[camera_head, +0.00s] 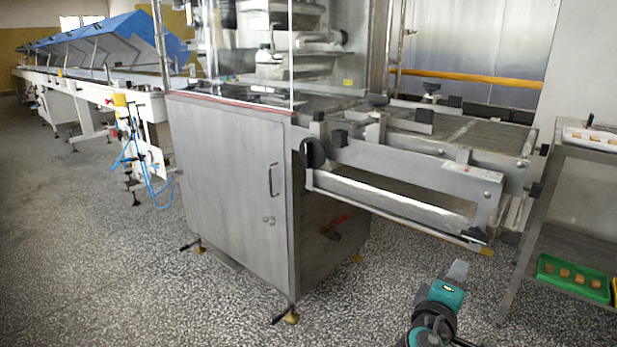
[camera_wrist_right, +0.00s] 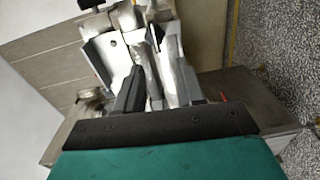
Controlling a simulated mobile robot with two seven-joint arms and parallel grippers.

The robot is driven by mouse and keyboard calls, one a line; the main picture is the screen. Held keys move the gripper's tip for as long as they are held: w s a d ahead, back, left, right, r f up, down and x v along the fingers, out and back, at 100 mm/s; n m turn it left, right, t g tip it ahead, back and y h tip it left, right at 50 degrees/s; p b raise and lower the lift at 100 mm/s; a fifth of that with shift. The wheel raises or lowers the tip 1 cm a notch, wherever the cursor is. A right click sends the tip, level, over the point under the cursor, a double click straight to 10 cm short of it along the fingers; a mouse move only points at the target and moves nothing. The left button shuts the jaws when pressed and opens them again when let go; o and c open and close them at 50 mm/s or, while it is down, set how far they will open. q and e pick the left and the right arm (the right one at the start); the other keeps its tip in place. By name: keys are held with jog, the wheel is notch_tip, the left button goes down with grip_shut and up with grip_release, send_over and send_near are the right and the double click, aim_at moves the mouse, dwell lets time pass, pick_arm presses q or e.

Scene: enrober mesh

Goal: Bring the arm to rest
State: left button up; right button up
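My right gripper (camera_head: 457,270) is at the lower right of the head view, held above the speckled floor in front of the steel machine. It is teal and dark grey and touches nothing that I can see. In the right wrist view its two dark fingers (camera_wrist_right: 160,75) stand apart, with grey metal parts of the machine beyond them and nothing held between. My left gripper is not in view.
The steel enrober cabinet (camera_head: 230,185) stands in the middle, with its mesh conveyor (camera_head: 470,135) reaching right. A rack at right holds a green tray (camera_head: 545,265) of small brown pieces and a white tray (camera_head: 590,140). The floor (camera_head: 90,260) at left is clear.

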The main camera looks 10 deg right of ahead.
jog(key=s+a+f+m+y, duration=0.2)
jog(key=s+a+f+y, duration=0.95)
jog(key=a+f, duration=0.3)
jog(key=s+a+f+m+g+y, duration=0.1)
jog(key=s+a+m+g+y, duration=0.1)
jog(key=s+a+m+y, duration=0.4)
pick_arm(q)
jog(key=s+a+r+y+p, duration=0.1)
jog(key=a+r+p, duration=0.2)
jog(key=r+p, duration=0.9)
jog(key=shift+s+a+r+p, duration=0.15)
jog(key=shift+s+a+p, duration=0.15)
jog(key=shift+p, duration=2.25)
pick_arm(e)
jog(key=s+d+r+n+h, duration=0.1)
jog(key=d+r, duration=0.3)
jog(key=r, duration=0.8)
jog(key=shift+s+n+t+h, duration=0.3)
jog(key=shift+n+h, duration=0.4)
jog(key=shift+h, duration=0.05)
jog(key=shift+d, duration=0.1)
